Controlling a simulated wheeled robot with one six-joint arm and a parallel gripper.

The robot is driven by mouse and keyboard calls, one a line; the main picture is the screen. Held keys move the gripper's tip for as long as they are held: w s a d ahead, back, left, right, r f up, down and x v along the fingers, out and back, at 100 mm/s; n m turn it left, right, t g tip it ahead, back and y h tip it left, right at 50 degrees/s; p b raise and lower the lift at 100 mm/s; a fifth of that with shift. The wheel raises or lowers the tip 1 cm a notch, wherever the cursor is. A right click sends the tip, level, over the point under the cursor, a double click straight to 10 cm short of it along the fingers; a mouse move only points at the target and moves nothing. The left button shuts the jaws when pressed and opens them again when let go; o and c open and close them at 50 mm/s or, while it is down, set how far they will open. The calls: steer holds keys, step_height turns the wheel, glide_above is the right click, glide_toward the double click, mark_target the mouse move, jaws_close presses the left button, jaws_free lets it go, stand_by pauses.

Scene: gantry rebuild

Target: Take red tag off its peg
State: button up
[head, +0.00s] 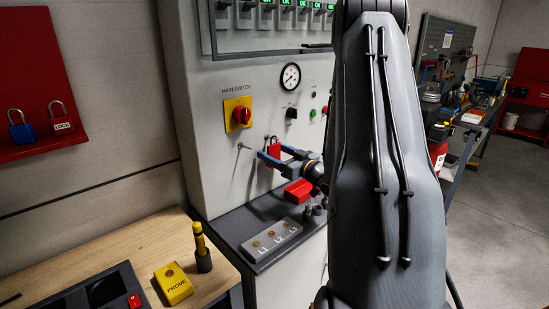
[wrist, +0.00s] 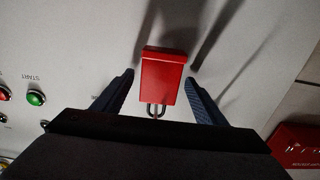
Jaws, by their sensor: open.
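The red tag (head: 274,149) hangs on the front of the grey panel, partly hidden behind my gripper's fingers in the head view. In the wrist view the red tag (wrist: 163,78) is a thick red block with a dark metal loop at its lower end. My gripper (head: 271,155) is open at the panel. In the wrist view its two blue fingers (wrist: 159,80) stand on either side of the tag, with a gap on each side. The peg that holds the tag cannot be made out.
The red main switch (head: 240,114) and a gauge (head: 290,77) are above. A red block (head: 298,191) and a grey key strip (head: 271,240) lie on the ledge below. A wooden bench (head: 150,244) is at left.

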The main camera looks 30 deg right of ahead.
steer(key=shift+w+a, duration=0.1)
steer(key=shift+w, duration=0.2)
steer(key=c, duration=1.2)
steer(key=shift+o, duration=0.2)
steer(key=shift+r, duration=0.1)
